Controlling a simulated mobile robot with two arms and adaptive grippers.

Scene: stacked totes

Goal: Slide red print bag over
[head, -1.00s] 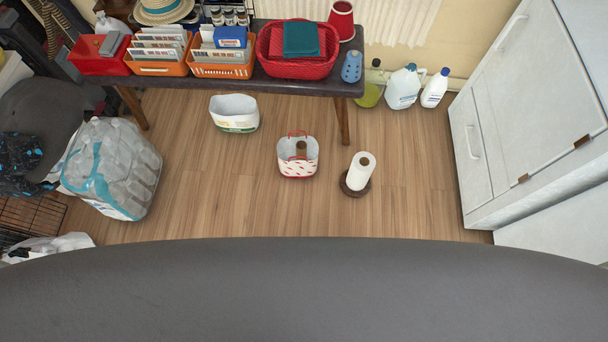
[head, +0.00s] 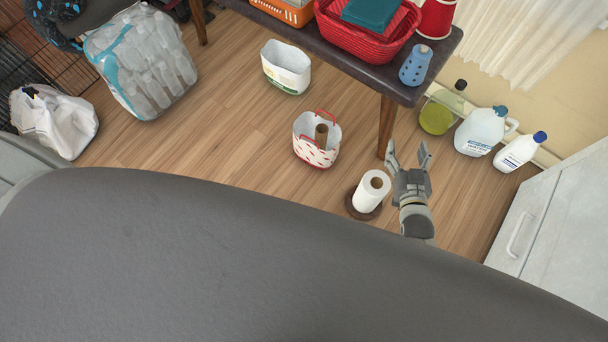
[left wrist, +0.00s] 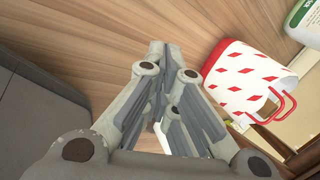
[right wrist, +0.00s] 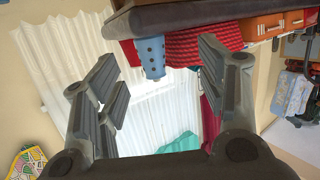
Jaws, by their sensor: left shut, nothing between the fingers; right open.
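The red print bag (head: 312,155), white with red marks and red handles, stands upright on the wooden floor in the head view, with a brown cardboard tube inside. It also shows in the left wrist view (left wrist: 248,82), to the right of my left gripper (left wrist: 168,60), which is shut and empty, apart from the bag. My left gripper is out of sight in the head view. My right gripper (head: 408,150) is open and empty, right of the bag beyond the paper towel roll. In the right wrist view my right gripper (right wrist: 155,75) has its fingers spread wide.
A paper towel roll (head: 371,191) on a dark round base stands between the bag and my right gripper. A white-green bag (head: 286,70) stands behind. A table (head: 345,62) with a red basket (head: 366,38) is at the back. Bottles (head: 480,130) stand along the wall.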

